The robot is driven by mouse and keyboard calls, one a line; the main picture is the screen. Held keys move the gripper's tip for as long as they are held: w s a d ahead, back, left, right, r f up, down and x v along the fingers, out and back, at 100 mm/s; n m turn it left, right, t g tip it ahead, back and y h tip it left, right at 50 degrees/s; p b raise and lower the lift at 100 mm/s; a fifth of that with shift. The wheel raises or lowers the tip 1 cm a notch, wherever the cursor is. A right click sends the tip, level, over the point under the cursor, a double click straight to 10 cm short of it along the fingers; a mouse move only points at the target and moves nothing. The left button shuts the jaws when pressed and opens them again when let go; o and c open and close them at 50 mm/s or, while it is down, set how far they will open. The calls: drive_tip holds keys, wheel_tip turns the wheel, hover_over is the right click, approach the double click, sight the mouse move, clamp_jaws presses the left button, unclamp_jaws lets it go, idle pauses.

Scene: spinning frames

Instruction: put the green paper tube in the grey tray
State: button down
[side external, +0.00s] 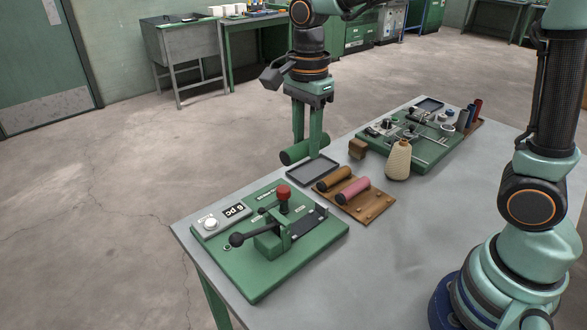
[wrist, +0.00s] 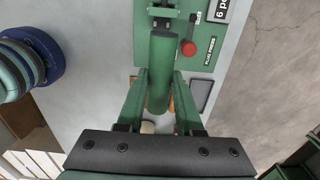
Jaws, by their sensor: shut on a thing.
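My gripper (side external: 308,146) is shut on the green paper tube (side external: 293,154), with one finger on each side of it. The tube lies roughly level in the jaws and also shows in the wrist view (wrist: 161,70), sticking out past the fingertips. The grey tray (side external: 303,178) is a shallow dark-rimmed rectangle on the table, and part of it shows in the wrist view (wrist: 208,84).
A wooden rack (side external: 379,208) beside the tray holds a brown tube (side external: 334,179) and a pink tube (side external: 353,190). A green lever fixture with a red knob (side external: 284,191) stands in front. A cream yarn cone (side external: 398,161) and green machine plate (side external: 431,153) are behind right.

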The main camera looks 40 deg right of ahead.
drive_tip(key=shift+w+r, duration=0.1)
drive_tip(key=shift+r, duration=0.4)
drive_tip(key=shift+w+d+r, duration=0.2)
drive_tip(key=shift+w, duration=0.05)
drive_tip(key=w+d, duration=0.8)
drive_tip(key=w, duration=0.1)
hover_over(313, 170)
wheel_tip(313, 170, down, 2)
wheel_tip(313, 170, down, 20)
drive_tip(key=shift+r, duration=0.1)
drive_tip(key=c, duration=0.8)
unclamp_jaws()
drive_tip(key=shift+c, duration=0.2)
